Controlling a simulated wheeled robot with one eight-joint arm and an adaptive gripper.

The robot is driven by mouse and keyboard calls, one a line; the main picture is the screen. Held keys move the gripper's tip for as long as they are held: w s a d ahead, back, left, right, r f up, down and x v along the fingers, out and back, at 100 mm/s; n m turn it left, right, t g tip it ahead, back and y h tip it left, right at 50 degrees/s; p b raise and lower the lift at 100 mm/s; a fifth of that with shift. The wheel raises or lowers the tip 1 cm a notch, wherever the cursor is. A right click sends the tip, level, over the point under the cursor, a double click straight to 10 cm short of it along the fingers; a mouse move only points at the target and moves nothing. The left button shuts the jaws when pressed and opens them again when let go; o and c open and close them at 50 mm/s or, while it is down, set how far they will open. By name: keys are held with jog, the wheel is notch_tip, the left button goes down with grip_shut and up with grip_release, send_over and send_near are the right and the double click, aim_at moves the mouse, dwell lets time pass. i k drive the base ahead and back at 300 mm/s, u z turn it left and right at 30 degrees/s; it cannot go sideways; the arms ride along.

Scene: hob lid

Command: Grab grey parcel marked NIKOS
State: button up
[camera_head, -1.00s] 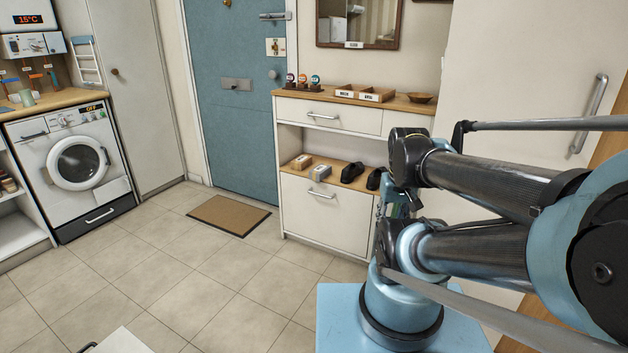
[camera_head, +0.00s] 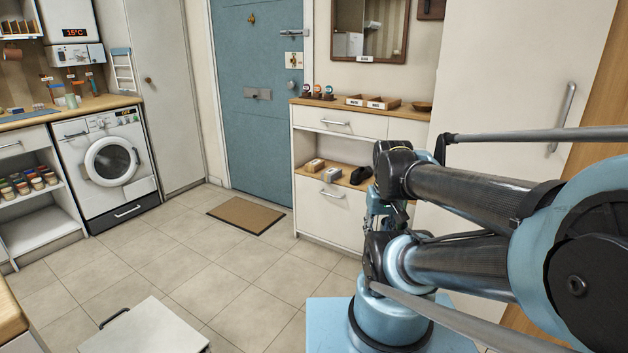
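A small grey parcel (camera_head: 332,174) sits on the open shelf of the white hall cabinet (camera_head: 325,212), between a tan parcel (camera_head: 314,165) and a dark shoe (camera_head: 361,175). Its marking is too small to read. My gripper (camera_head: 374,214) seems to hang at the end of my arm, to the right of the parcel in the picture and apart from it. My arm partly hides it, and its fingers cannot be made out.
Tile floor lies clear before the cabinet, with a brown doormat (camera_head: 246,215) by the blue door (camera_head: 262,110). A white-topped unit (camera_head: 145,330) stands at the bottom left. Trays (camera_head: 372,102) and a bowl (camera_head: 422,106) are on the cabinet top. A washing machine (camera_head: 110,165) is at left.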

aim_at(332, 174)
jog(key=u, duration=0.1)
jog(key=i, duration=1)
